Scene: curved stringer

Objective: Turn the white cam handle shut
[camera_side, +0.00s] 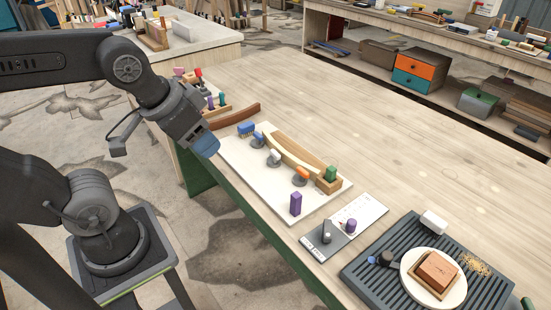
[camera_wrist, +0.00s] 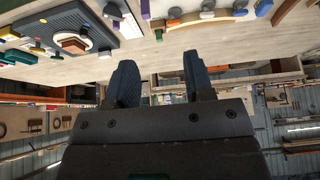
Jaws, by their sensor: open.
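The white cam handle (camera_side: 274,156) sits on a grey round cam on the pale board (camera_side: 247,172), between a blue handle (camera_side: 259,137) and an orange handle (camera_side: 301,174). A curved wooden stringer (camera_side: 292,152) lies behind these cams. How far the white handle is turned is too small to tell. The white handle also shows at the top edge of the wrist view (camera_wrist: 207,5). My gripper (camera_side: 206,147) is open and empty, above the board's left end and apart from the handle. Its two separated fingers show in the wrist view (camera_wrist: 161,80).
A blue block (camera_side: 246,129), a green block (camera_side: 331,173) and an upright purple block (camera_side: 296,204) stand on the board. A dark ribbed tray (camera_side: 378,278) with a round white plate lies at front right. The bench behind the stringer is clear.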

